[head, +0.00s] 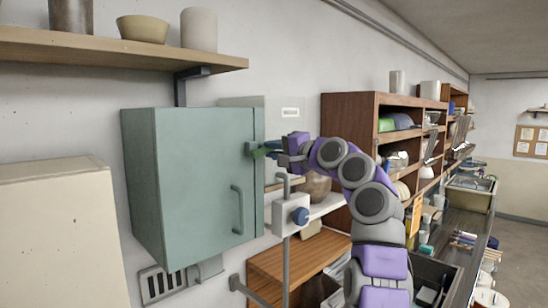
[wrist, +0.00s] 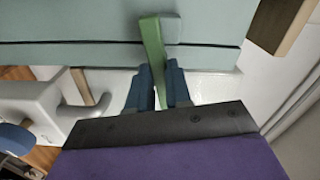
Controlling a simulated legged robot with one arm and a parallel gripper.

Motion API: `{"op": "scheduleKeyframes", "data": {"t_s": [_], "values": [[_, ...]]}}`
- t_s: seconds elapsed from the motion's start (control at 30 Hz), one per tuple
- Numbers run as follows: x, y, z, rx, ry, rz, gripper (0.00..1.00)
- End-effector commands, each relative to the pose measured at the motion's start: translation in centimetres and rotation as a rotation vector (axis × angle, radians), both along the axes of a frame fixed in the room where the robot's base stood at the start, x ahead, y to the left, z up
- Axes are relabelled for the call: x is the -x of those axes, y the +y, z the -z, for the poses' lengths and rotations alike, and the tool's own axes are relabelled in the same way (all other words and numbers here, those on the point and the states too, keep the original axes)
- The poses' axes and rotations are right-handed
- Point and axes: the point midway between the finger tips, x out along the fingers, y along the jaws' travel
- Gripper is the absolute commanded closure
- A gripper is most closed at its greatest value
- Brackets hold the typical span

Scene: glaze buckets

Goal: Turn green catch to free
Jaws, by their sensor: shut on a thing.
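The green catch (wrist: 153,58) is a narrow green bar at the edge of the pale green cabinet, lying across the seam beside a small grey-green block (wrist: 171,29). My gripper (wrist: 160,88) is shut on the catch, with a blue-grey finger on each side of its lower end. In the head view the cabinet (head: 190,185) hangs on the wall with its door shut, and my gripper (head: 272,150) reaches its upper right edge from the right. The catch is small and partly hidden there.
A white box with a blue knob (head: 299,215) and a grey bent handle stands just below my gripper. A shelf with pots (head: 110,50) is above the cabinet. Wooden shelving (head: 348,115) stands to the right. A cream box (head: 60,235) is at the left.

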Motion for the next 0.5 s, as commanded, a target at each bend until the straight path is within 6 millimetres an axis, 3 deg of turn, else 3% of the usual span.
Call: {"op": "scheduleKeyframes", "data": {"t_s": [0.5], "values": [[-0.32,0.12,0.55,0.316,-0.298,-0.004,1.00]]}}
